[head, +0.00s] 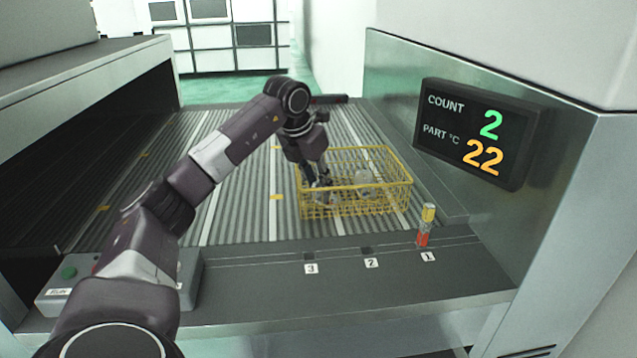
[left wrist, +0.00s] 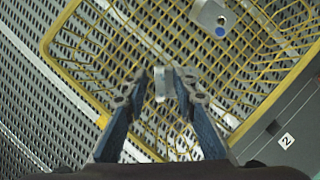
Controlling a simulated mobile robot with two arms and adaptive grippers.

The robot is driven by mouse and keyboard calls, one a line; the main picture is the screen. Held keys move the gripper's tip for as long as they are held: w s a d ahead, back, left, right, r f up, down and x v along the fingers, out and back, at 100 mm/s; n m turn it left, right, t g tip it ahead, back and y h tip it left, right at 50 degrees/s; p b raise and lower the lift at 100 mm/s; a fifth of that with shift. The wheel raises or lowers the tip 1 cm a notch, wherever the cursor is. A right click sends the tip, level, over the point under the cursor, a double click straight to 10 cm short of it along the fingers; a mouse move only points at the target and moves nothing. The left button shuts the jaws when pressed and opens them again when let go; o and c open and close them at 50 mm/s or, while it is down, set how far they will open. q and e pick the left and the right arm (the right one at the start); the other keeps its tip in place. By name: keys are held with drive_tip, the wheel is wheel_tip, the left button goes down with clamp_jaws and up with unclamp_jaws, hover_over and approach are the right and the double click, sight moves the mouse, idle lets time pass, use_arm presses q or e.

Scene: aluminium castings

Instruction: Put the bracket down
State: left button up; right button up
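The bracket (left wrist: 163,84) is a small pale grey angled casting between my left fingertips in the left wrist view, over the basket's mesh. The yellow wire basket (head: 356,212) stands on the slatted conveyor in the head view; its rim also shows in the left wrist view (left wrist: 52,42). My left gripper (head: 322,190) points down inside the left end of the basket. It appears shut on the bracket. Whether the bracket touches the basket floor is hard to tell. My right gripper is not in view.
Another grey casting (left wrist: 213,14) with a blue dot lies in the basket, to the right of my gripper in the head view. A red and yellow marker (head: 425,225) stands at slot 1 on the front ledge. A display (head: 474,135) reads count 2, part 22 °C.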

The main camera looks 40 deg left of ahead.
use_arm(q)
drive_tip(key=v, duration=1.2)
drive_tip(key=shift+b, duration=0.35)
